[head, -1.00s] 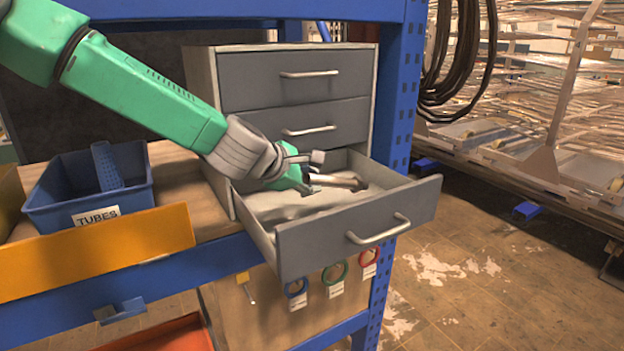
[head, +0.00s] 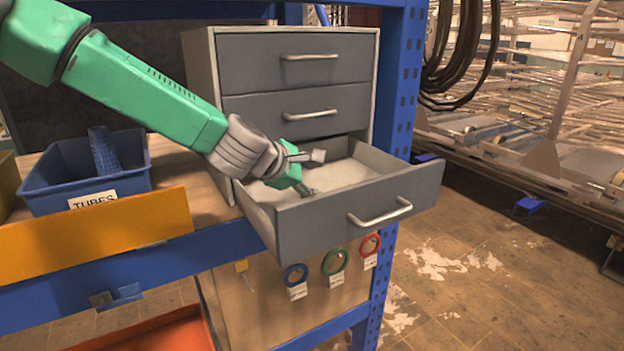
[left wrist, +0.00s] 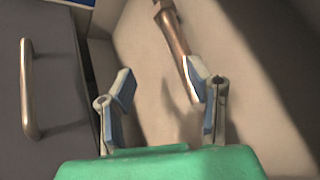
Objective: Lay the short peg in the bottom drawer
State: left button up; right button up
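The short peg (left wrist: 178,45) is a copper-brown rod with a wider head. It shows in the left wrist view inside the bottom drawer, its near end close to the right-hand finger. In the head view the peg is hidden. The bottom drawer (head: 350,215) is grey and pulled open, with a pale inside and a bar handle. My left gripper (head: 308,172) reaches into the drawer from the left. In the left wrist view its two fingers (left wrist: 161,100) are spread apart with nothing clamped between them. My right gripper is not in view.
Two shut drawers (head: 296,95) sit above the open one. A blue tubes bin (head: 90,190) and an orange panel (head: 100,235) stand at left. A blue rack post (head: 402,90) rises right of the cabinet. Coloured rings (head: 334,262) hang below the drawer.

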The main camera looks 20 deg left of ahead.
pick_arm(q)
jog(key=v, duration=1.2)
jog(key=shift+w+a+f, duration=0.1)
jog(key=shift+a, duration=0.05)
dwell(0.3)
